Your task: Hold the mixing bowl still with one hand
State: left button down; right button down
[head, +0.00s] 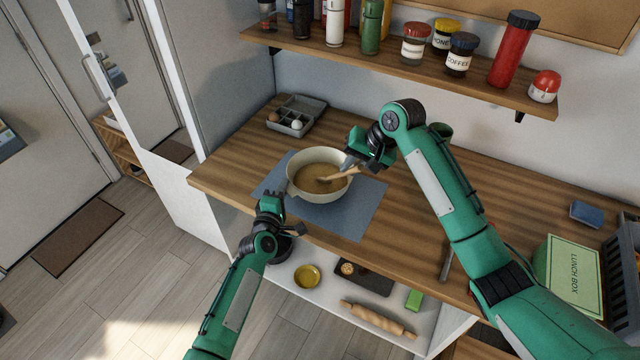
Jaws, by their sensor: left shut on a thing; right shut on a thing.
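The cream mixing bowl (303,158) stands upright on a blue-grey mat (363,205) on the wooden counter. It holds a brown mixture (314,178). My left gripper (279,196) is shut on the bowl at its near left side; the exact contact is small in view. My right gripper (355,164) is shut on a wooden spoon (340,175) at the bowl's right side. The spoon slants down into the mixture, and its lower end is hidden there.
A grey egg tray (300,108) sits behind the bowl. A green lunch box (572,275) and a blue sponge-like block (586,214) lie at the right. A wall shelf (400,72) with several jars hangs above. The counter's middle right is partly covered by my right arm.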

notch_tip(320, 180, up, 9)
jog(key=shift+r, duration=0.15)
dwell(0.8)
dwell(0.3)
pick_arm(q)
jog(key=c, duration=1.5)
grip_release()
jog(key=v, duration=1.2)
jog(key=shift+f, duration=0.1)
